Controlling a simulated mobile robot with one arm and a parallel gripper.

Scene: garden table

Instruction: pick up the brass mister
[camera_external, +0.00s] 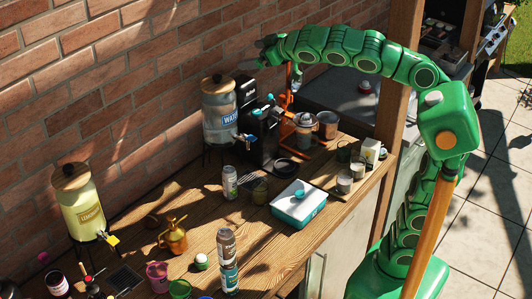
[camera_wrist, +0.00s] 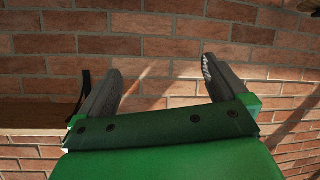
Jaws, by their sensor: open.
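The brass mister (camera_external: 174,238) stands upright on the wooden table (camera_external: 262,238) in the external view, left of the middle of the table. It has a rounded amber-gold body and a spray head on top. My gripper (camera_external: 262,57) is high above the back of the table, near the brick wall and far up and right of the mister. In the wrist view my gripper (camera_wrist: 160,85) has its two fingers spread apart, with only brick wall between them. The mister is not seen in the wrist view.
A water dispenser (camera_external: 219,112) and a black coffee machine (camera_external: 262,135) stand below my gripper. A lemonade dispenser (camera_external: 80,205) is left of the mister. Stacked cans (camera_external: 227,262), a white-and-teal box (camera_external: 298,207) and a pink cup (camera_external: 157,276) are also on the table.

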